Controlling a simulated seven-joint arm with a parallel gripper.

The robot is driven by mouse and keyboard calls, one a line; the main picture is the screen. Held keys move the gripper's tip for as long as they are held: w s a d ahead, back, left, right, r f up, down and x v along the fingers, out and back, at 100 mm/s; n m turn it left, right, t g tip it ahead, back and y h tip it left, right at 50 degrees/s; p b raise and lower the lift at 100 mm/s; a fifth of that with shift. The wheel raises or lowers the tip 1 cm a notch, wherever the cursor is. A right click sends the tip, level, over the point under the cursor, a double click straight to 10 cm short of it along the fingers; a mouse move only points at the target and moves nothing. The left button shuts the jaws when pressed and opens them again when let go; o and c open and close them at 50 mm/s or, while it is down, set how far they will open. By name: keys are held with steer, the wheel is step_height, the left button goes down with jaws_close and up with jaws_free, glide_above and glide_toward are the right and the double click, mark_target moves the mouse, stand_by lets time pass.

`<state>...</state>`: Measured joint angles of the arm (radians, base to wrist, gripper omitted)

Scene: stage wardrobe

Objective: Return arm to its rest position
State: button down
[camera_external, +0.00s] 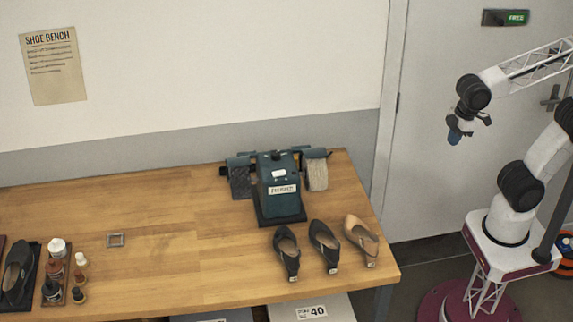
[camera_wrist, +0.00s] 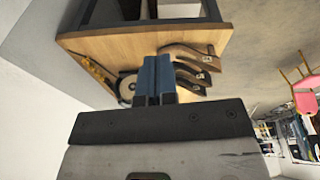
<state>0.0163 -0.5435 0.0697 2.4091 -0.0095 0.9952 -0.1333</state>
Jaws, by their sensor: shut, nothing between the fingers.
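My gripper (camera_external: 453,138) hangs in the air at the upper right of the external view, in front of the grey door and apart from the bench. Its blue fingers point down. In the wrist view my gripper (camera_wrist: 154,88) shows its two blue fingers shut together with nothing between them. My white arm is raised and bent above its base, to the right of the bench.
The wooden bench (camera_external: 180,235) holds a teal polishing machine (camera_external: 281,181), two dark shoes (camera_external: 287,252) and a tan shoe (camera_external: 361,240) near its right end. Bottles (camera_external: 57,247) and a dark shoe (camera_external: 18,270) stand at left.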

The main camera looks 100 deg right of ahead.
steer(key=s+f+m, duration=0.1)
steer(key=s+f, duration=0.3)
steer(key=s, duration=0.1)
steer(key=shift+s+a+f+m, duration=0.15)
steer(key=shift+s+f+m, duration=0.15)
steer(key=shift+s+f, duration=0.05)
stand_by(0.9)
